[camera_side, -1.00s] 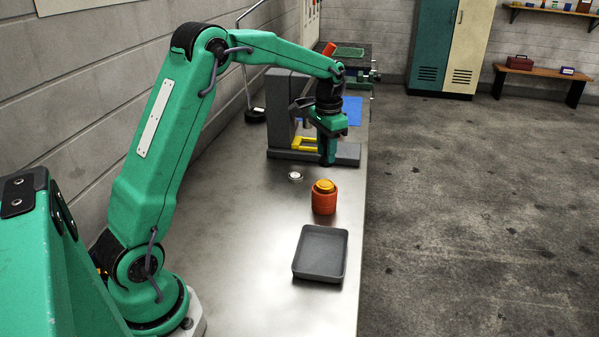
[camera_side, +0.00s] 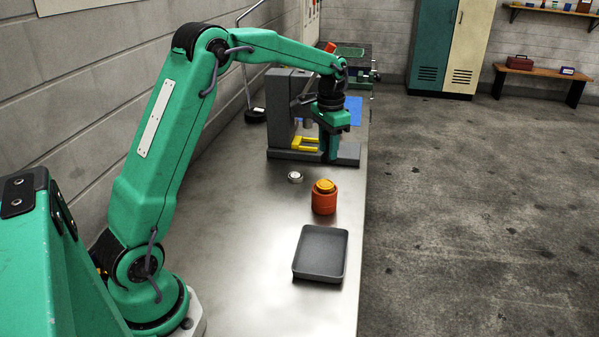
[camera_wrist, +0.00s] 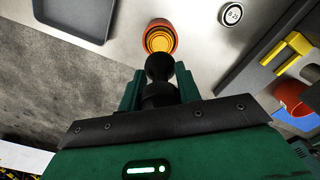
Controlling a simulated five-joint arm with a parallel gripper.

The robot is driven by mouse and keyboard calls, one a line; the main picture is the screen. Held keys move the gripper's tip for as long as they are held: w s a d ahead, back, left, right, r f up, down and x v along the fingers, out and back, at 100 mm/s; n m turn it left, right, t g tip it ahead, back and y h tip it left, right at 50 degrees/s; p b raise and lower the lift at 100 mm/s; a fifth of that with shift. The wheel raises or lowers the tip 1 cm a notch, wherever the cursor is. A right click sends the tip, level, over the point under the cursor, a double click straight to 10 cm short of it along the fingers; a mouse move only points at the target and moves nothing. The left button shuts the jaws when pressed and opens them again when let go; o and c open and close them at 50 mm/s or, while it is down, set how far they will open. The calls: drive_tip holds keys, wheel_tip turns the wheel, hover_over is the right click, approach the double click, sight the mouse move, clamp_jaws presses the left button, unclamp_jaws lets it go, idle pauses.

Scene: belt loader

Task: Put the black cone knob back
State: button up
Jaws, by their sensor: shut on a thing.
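The black cone knob (camera_wrist: 159,68) shows in the wrist view between the two green fingers of my gripper (camera_wrist: 159,88). My gripper is shut on it, and the knob's rounded dark end points away from the palm. In the side view my gripper (camera_side: 332,150) hangs fingers down at the front right part of the grey press (camera_side: 283,105), over or beside its base. The knob cannot be made out there. Whether the knob touches anything below is not clear.
An orange cup with a yellow top (camera_side: 324,200) stands on the steel bench, with a small round white dial (camera_side: 295,176) to its left. A grey tray (camera_side: 320,230) lies nearer. A yellow fork (camera_side: 305,143) sits on the press base. The bench between tray and arm base is clear.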

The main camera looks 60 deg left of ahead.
drive_tip(key=w+d+f, duration=0.4)
drive_tip(key=w+f, duration=0.1)
drive_tip(key=w, duration=0.2)
drive_tip(key=a+f, duration=0.2)
drive_tip(key=a, duration=0.1)
drive_tip(key=w+a+f, duration=0.1)
drive_tip(key=a+f, duration=0.1)
drive_tip(key=a, duration=0.2)
drive_tip(key=w+a+f, duration=0.1)
drive_tip(key=a+f, duration=0.1)
drive_tip(key=a, duration=0.2)
drive_tip(key=shift+w+a+f, duration=0.2)
drive_tip(key=shift+f, duration=2.15)
drive_tip(key=shift+f, duration=0.15)
drive_tip(key=o, duration=1)
wheel_tip(320, 180, up, 12)
drive_tip(key=shift+r, duration=0.2)
